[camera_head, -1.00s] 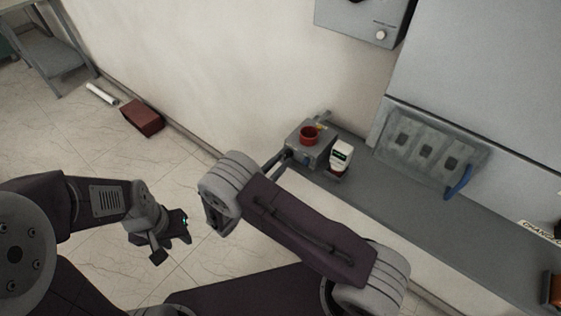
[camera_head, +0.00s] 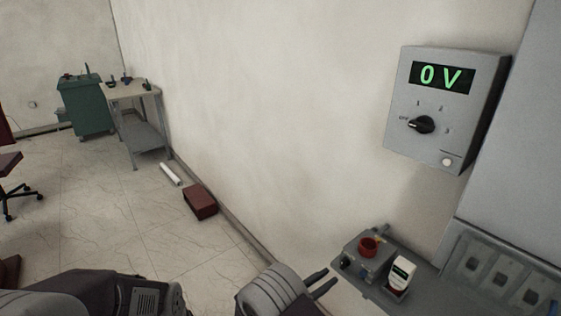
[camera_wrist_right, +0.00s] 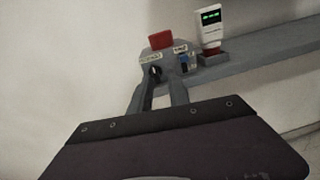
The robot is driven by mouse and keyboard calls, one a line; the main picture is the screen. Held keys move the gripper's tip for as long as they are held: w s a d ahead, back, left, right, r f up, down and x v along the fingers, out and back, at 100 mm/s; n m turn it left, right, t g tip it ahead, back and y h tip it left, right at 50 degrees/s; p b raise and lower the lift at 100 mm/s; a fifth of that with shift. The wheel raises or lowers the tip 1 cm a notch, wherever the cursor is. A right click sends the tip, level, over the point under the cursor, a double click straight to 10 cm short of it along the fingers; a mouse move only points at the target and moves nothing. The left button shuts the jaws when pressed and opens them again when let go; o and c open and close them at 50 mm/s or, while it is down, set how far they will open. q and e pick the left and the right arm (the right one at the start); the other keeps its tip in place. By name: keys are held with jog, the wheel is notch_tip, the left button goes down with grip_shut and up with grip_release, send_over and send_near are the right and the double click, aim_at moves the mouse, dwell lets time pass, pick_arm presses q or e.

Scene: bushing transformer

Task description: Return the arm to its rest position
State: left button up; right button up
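My right arm enters at the bottom middle of the head view. Its gripper (camera_head: 326,280) shows two fingers apart with nothing between them, left of the grey device with the red round top (camera_head: 368,246). In the right wrist view the two fingers (camera_wrist_right: 164,78) also stand apart and point toward that device, overlapping its front in the picture. I cannot tell the exact distance between them. Part of my left arm shows at the bottom left of the head view; its gripper is out of the frame.
A white meter (camera_head: 401,273) stands beside the device on a grey bench (camera_head: 425,299). A wall box (camera_head: 440,150) reads 0 V, its knob pointing at OFF. A dark red box (camera_head: 200,201) and a white tube (camera_head: 171,174) lie on the floor. A table (camera_head: 133,90) and green cabinet (camera_head: 84,112) stand farther back.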

jog(key=s+d+r+m+g+h, duration=0.1)
jog(key=d+r+m+g, duration=0.5)
jog(key=d+r, duration=0.4)
jog(key=s+d+m+g+y+p, duration=0.1)
jog(key=s+d+m+g+y, duration=0.1)
jog(key=s+d+m+g, duration=0.3)
jog(key=s+f+m+g+y+p, duration=0.1)
jog(key=s+f+m+g+y, duration=0.15)
jog(key=s+m+y, duration=0.7)
jog(key=s+a+f+m+t+y, duration=0.1)
jog(key=a+f+m+t+y, duration=0.2)
jog(key=a, duration=0.9)
notch_tip(320, 180, down, 2)
jog(key=shift+s+f+m+t+y, duration=0.2)
jog(key=shift+s+m+t+y, duration=0.15)
jog(key=shift+t+y, duration=0.65)
